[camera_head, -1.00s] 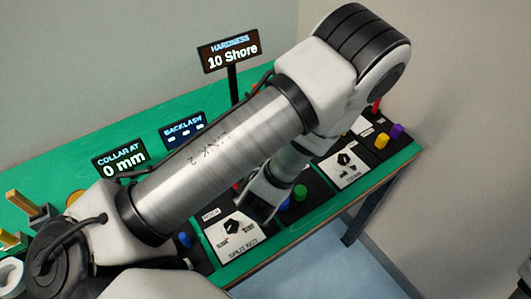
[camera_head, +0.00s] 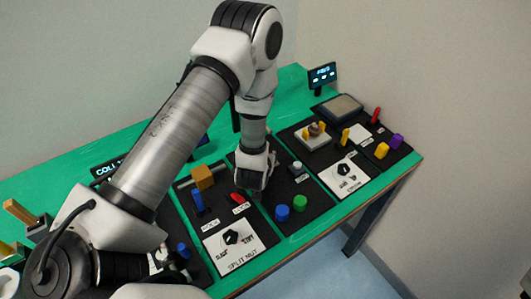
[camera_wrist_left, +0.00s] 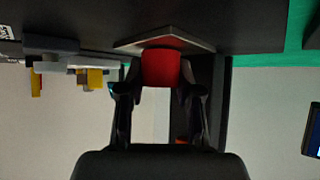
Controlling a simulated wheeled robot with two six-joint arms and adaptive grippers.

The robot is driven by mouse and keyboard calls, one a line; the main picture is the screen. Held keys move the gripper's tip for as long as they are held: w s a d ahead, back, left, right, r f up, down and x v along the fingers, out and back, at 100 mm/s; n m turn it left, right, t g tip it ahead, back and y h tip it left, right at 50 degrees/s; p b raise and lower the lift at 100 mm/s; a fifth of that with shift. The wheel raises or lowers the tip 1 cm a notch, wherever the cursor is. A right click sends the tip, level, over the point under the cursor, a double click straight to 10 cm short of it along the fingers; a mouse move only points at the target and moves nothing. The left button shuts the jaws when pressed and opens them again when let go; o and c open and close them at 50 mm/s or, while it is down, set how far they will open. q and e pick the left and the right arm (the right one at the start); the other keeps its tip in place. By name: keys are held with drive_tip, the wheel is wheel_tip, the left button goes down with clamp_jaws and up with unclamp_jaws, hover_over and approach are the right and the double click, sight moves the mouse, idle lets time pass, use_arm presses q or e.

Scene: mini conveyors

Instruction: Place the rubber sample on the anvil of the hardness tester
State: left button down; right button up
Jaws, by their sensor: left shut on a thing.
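My left gripper (camera_head: 257,190) is low over the dark panel, in the middle of the bench. In the wrist view its two fingers (camera_wrist_left: 160,92) are shut on a red piece (camera_wrist_left: 160,68), with a grey plate just beyond it. In the head view the fingertips and what they hold are mostly hidden. A blue cylinder (camera_head: 282,212) and a green cylinder (camera_head: 299,203) stand on the panel to the right. A small grey post (camera_head: 296,167) stands behind them. I cannot tell which piece is the rubber sample or where the anvil is. My right gripper is not in view.
A split-nut panel with a white dial card (camera_head: 233,241), a blue handle (camera_head: 197,202), a red part (camera_head: 238,198) and an orange block (camera_head: 202,177) lies to the left.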

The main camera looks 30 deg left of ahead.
use_arm(q)
drive_tip(key=shift+s, duration=0.1)
drive_tip(key=c, duration=1.2)
unclamp_jaws()
drive_tip(key=shift+f, duration=0.15)
drive_tip(key=o, duration=0.4)
drive_tip(key=shift+r, duration=0.3)
drive_tip(key=b+v, duration=0.1)
drive_tip(key=v, duration=0.8)
drive_tip(key=shift+f+b, duration=0.1)
drive_tip(key=shift+b, duration=0.3)
drive_tip(key=p+v, duration=0.3)
